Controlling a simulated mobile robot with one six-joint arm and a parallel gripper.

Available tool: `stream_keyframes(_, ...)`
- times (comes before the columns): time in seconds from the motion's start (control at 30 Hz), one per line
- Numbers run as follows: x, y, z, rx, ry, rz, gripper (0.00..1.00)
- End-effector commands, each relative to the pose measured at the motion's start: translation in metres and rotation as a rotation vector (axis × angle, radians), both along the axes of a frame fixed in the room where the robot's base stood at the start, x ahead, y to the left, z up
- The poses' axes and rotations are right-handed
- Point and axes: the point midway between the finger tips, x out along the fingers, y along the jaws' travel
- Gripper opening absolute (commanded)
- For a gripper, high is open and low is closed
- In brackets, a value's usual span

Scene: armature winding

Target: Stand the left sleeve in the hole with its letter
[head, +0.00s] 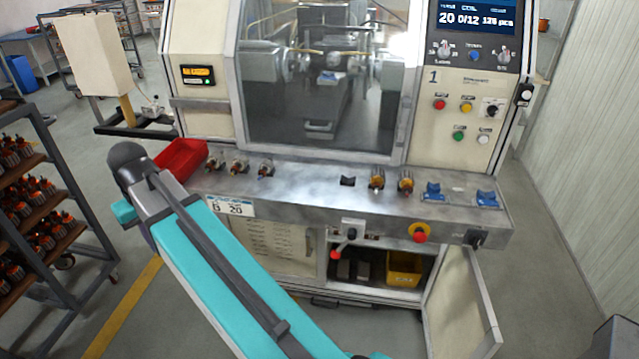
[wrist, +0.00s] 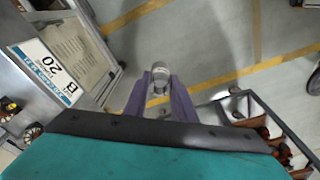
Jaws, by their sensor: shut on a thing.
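My gripper (wrist: 158,88) shows in the wrist view as two purple fingers. They are shut on a short grey metal cylinder, seemingly the sleeve (wrist: 160,70), held over the open floor with its rounded end showing. No letter on it can be read. In the head view the gripper and sleeve are hidden behind my arm. I cannot make out a lettered hole in either view.
A red bin (head: 182,158) stands at the shelf's left end. Several armatures (head: 238,165) and two blue cradles (head: 432,192) are on the shelf. A rack of armatures (head: 40,210) stands at left. A cabinet door (head: 460,300) hangs open below. Floor is clear around my gripper.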

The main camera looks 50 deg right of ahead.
Motion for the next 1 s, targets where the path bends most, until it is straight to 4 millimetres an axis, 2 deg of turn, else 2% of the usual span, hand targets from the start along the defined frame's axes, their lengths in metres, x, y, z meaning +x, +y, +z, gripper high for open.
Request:
stream_keyframes(0.37,0.0,0.012,0.0,0.0,0.0,0.018,0.0)
stream_keyframes(0.57,0.001,0.007,0.001,0.0,0.001,0.027,0.0)
stream_keyframes(0.77,0.001,-0.024,0.004,-0.003,0.006,0.055,0.0)
stream_keyframes(1.0,-0.004,-0.087,0.012,-0.005,0.015,0.122,0.0)
